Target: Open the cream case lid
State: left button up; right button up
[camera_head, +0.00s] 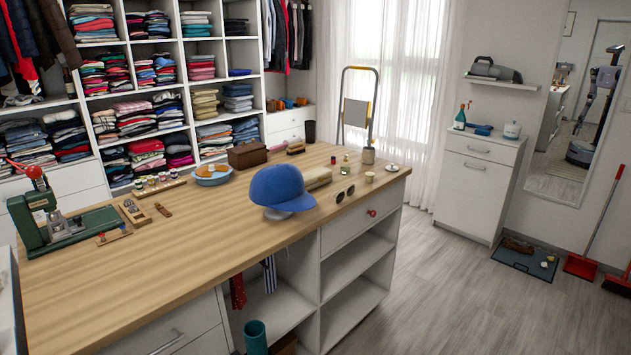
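A cream case (318,179), long and low, lies on the wooden island top, just behind and right of a blue cap (283,187). The cap hides its left end. Its lid looks closed, though it is small in this view. Neither of my grippers is in view, and nothing of mine touches the case.
Sunglasses (345,194) lie right of the case, with small bottles and a jar (368,155) behind. A brown box (247,155) and blue bowl (211,175) stand farther left. A green press (62,215) stands at the left. The front of the wooden top (170,265) is clear.

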aim_at(318, 175)
jog(key=i+l, duration=0.2)
jog(key=i, duration=0.3)
jog(key=i+l+u, duration=0.15)
jog(key=i, duration=0.35)
jog(key=i+l, duration=0.3)
jog(key=i, duration=0.15)
jog(key=u, duration=0.05)
